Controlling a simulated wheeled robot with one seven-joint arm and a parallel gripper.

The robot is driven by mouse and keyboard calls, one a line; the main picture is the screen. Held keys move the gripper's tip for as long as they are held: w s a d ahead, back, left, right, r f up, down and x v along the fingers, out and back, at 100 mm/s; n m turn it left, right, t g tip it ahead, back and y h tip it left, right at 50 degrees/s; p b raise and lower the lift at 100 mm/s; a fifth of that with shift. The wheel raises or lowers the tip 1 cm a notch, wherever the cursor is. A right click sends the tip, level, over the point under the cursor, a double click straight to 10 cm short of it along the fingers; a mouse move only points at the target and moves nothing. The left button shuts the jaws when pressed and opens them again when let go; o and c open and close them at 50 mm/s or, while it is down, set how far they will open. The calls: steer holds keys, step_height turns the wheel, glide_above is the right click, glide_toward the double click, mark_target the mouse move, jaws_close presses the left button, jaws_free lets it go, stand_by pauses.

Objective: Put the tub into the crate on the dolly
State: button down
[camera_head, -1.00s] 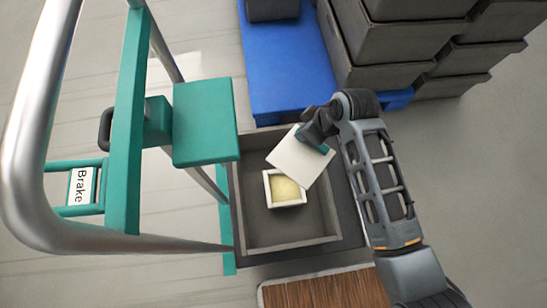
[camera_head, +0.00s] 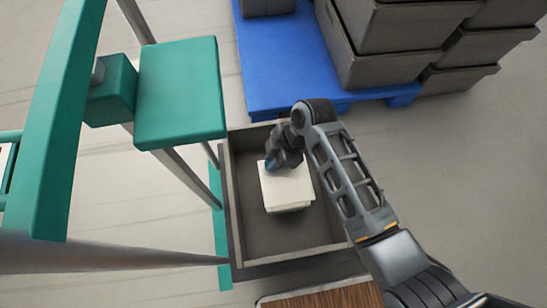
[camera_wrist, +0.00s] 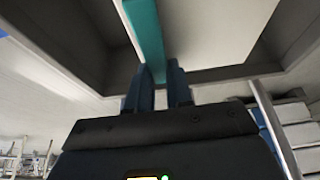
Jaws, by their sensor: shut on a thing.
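My gripper (camera_head: 288,158) is shut on a flat white square piece (camera_head: 287,184) with a teal grip bar (camera_wrist: 146,35). I cannot tell whether this piece is a lid or the top of a tub. It is over the inside of the grey crate (camera_head: 236,205) on the dolly (camera_head: 222,262). A pale edge (camera_head: 290,209) shows just below it, where a small white tub with cream-coloured contents stood in view a second ago. That tub is now mostly hidden, and I cannot tell whether the piece touches it.
The dolly's teal panel (camera_head: 182,95) and metal handle rail (camera_head: 110,258) stand left of the crate. A blue pallet (camera_head: 285,65) with stacked grey crates (camera_head: 395,30) is behind. A wooden-topped surface (camera_head: 325,297) lies in front. Open floor is at right.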

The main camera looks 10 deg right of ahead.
steer(key=shift+f+b, duration=1.65)
steer(key=shift+f, duration=0.3)
steer(key=shift+f+b, duration=0.65)
steer(key=shift+f, duration=0.5)
steer(key=shift+f, duration=0.2)
steer(key=shift+c, duration=2.3)
jaws_free()
steer(key=shift+r+p, duration=0.15)
steer(key=shift+p, duration=0.15)
step_height(320, 180, up, 7)
steer(key=p, duration=0.6)
steer(key=shift+p, duration=0.4)
steer(key=shift+s+f, duration=0.1)
steer(key=shift+f, duration=0.1)
